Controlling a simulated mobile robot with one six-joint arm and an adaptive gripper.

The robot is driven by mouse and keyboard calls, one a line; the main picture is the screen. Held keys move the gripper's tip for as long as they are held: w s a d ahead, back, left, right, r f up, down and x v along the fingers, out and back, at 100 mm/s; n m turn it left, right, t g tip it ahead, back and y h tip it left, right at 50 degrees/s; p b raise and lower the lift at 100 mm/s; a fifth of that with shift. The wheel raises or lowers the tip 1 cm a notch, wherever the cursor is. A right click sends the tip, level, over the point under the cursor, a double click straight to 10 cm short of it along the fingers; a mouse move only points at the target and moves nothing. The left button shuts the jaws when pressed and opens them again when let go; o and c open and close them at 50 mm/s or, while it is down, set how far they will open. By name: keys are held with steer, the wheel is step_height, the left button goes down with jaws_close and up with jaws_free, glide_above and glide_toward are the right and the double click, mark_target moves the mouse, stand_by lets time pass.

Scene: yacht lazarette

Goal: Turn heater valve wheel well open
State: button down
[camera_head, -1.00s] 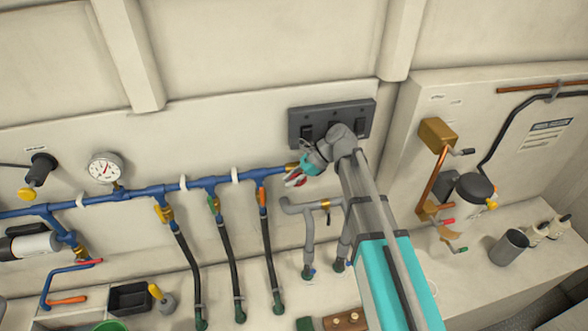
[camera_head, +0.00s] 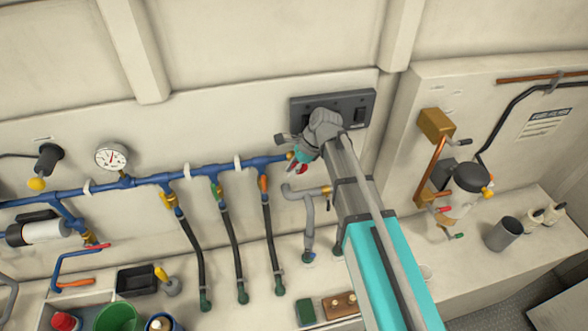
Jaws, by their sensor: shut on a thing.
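A small red wheel (camera_head: 302,169) sits at the right end of the blue pipe manifold (camera_head: 225,172), next to a brass fitting (camera_head: 290,156). Only a small part of it shows. My gripper (camera_head: 300,163) is at this wheel, just below the dark switch panel, and is shut on it. My own wrist and forearm cover much of the wheel, the fingers and the wall to their right. The wheel's angle cannot be read from here.
The grey switch panel (camera_head: 358,109) is close behind my wrist. A grey bent pipe (camera_head: 309,215) stands below. Black hoses (camera_head: 233,250) hang to the left. A brass box (camera_head: 436,123), copper pipe and a dark filter (camera_head: 472,178) are on the right. A green bucket (camera_head: 117,318) is lower left.

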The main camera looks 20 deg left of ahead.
steer(key=c, duration=0.6)
jaws_free()
steer(key=shift+w+a, duration=0.15)
steer(key=shift+s, duration=0.25)
